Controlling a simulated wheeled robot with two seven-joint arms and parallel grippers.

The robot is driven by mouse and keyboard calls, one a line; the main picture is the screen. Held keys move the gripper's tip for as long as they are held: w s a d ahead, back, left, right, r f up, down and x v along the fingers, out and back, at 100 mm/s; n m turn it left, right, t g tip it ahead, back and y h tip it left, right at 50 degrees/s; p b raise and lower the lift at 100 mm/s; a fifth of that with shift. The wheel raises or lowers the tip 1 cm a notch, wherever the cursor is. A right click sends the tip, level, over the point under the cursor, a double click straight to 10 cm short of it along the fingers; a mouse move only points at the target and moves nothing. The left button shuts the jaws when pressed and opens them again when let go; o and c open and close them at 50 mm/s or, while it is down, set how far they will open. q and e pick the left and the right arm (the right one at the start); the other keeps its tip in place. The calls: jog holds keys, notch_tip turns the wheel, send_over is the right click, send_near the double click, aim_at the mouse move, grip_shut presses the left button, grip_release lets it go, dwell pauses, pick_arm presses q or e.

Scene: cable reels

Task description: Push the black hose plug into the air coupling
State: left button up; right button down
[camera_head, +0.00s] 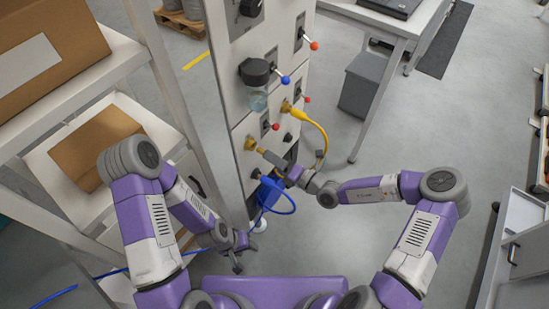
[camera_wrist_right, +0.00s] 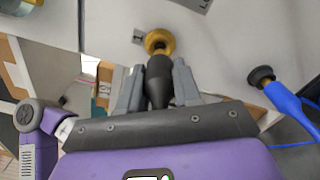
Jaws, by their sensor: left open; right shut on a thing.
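The brass air coupling (camera_head: 250,143) sticks out of the white panel; it also shows at the top of the right wrist view (camera_wrist_right: 159,42). My right gripper (camera_head: 274,159) is shut on the black hose plug (camera_wrist_right: 159,82), one grey finger on each side. The plug points at the coupling and its tip meets or overlaps the brass ring in the wrist view. I cannot tell how far in it sits. Its hose is hidden behind my gripper. My left gripper (camera_head: 238,265) is open and empty, low down beside the panel's foot.
A blue plug with a blue hose (camera_wrist_right: 284,98) sits in a port close by, below the coupling. A yellow hose (camera_head: 316,128) hangs from a higher port. A shelf with cardboard boxes (camera_head: 45,50) stands left.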

jog(key=shift+p+x, duration=0.3)
jog(key=shift+x, duration=1.35)
jog(key=c, duration=0.7)
grip_release()
jog(key=shift+d, duration=0.1)
